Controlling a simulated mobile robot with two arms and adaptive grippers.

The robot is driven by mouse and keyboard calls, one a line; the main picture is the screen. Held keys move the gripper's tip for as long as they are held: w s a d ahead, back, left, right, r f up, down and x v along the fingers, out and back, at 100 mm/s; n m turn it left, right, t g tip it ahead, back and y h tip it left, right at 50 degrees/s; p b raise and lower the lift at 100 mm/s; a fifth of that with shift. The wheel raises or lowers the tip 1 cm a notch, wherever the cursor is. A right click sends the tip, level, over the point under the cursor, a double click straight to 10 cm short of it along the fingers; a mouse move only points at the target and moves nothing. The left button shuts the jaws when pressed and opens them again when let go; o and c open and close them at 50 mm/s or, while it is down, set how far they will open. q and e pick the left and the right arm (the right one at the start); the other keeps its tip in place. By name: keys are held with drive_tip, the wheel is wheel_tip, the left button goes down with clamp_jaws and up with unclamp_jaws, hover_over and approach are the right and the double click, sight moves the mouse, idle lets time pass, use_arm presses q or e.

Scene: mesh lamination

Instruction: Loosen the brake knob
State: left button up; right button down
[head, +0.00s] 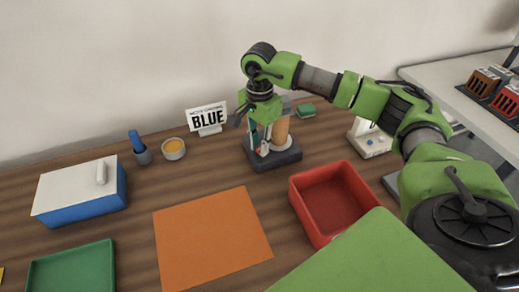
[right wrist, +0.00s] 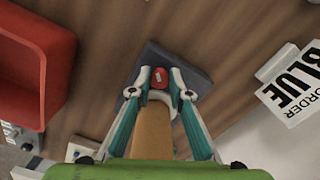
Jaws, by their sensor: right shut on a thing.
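The brake knob (right wrist: 160,77) is a small red round knob with a pale mark, on the dark base (right wrist: 192,63) of a stand, seen in the right wrist view. My right gripper (right wrist: 159,84) points down at it, its two fingertips closed against the knob's sides. A tan upright roll (right wrist: 152,132) stands beside the knob, showing between the fingers in that view. In the head view my right gripper (head: 264,148) is in front of the tan roll (head: 281,130) over the dark base (head: 287,158), and the knob is mostly hidden. My left gripper is not in view.
A red bin (head: 298,209) stands in front of the stand, to the right. An orange sheet (head: 211,237) lies at front centre.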

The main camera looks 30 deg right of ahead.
drive_tip(key=n+b, duration=0.2)
drive_tip(key=n, duration=0.2)
drive_tip(key=shift+f+b, duration=0.1)
drive_tip(key=shift+b, duration=0.2)
drive_tip(key=shift+n+b, duration=0.75)
drive_tip(key=shift+n, duration=0.95)
drive_tip(key=c, duration=1.9)
unclamp_jaws()
drive_tip(key=shift+s, duration=0.1)
wheel_tip(320, 180, up, 12)
drive_tip(key=shift+r, duration=0.15)
